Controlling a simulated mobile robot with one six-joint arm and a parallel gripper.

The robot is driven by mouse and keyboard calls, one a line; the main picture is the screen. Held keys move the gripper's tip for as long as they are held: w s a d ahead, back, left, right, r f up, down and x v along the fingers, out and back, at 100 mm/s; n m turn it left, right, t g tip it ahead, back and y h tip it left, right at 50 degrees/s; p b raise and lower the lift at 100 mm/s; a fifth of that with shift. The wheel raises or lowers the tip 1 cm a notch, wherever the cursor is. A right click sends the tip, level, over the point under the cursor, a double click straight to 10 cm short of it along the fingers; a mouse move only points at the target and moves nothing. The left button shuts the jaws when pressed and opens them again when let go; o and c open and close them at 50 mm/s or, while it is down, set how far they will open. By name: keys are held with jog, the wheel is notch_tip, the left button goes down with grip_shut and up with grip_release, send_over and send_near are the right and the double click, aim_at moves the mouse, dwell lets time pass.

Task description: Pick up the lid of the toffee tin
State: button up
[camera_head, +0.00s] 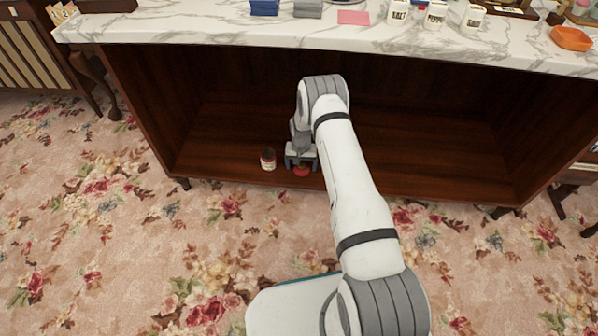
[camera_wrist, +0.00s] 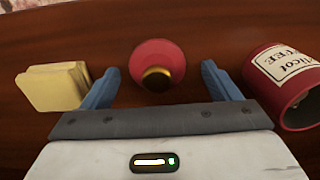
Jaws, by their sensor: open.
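The tin's lid (camera_wrist: 159,52) is a red disc with a gold knob (camera_wrist: 157,78). It lies on the wooden shelf, between and just beyond my fingertips in the wrist view, with a gap on each side. In the head view the lid (camera_head: 302,171) shows as a small red spot at my gripper (camera_head: 301,160). My gripper (camera_wrist: 159,72) is open and empty. The red toffee tin (camera_wrist: 275,85), with a white label partly reading "FEE", is right of my gripper in the wrist view. In the head view the tin (camera_head: 268,161) stands left of it.
A pale yellow block (camera_wrist: 53,87) lies close outside my left finger in the wrist view. The shelf (camera_head: 430,165) is clear to the right in the head view. A marble top (camera_head: 220,28) with mugs and an orange dish (camera_head: 572,38) overhangs it.

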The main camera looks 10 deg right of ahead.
aim_at(301, 166)
jog(key=shift+f, duration=0.1)
jog(key=shift+c, duration=0.2)
jog(key=c, duration=1)
jog(key=shift+c, duration=0.2)
jog(key=shift+r+p, duration=0.4)
jog(key=shift+r, duration=0.2)
jog(key=r+p, duration=0.1)
jog(key=r, duration=0.1)
jog(key=shift+s+a+r+p, duration=0.1)
jog(key=shift+s+r+p, duration=0.25)
jog(key=s+a+p, duration=0.2)
jog(key=s, duration=0.6)
jog(key=s+a+p, duration=0.2)
jog(key=s+a, duration=0.1)
jog(key=s, duration=0.5)
jog(key=shift+s+f+p, duration=0.2)
jog(key=shift+s+p, duration=0.05)
jog(key=shift+p, duration=0.05)
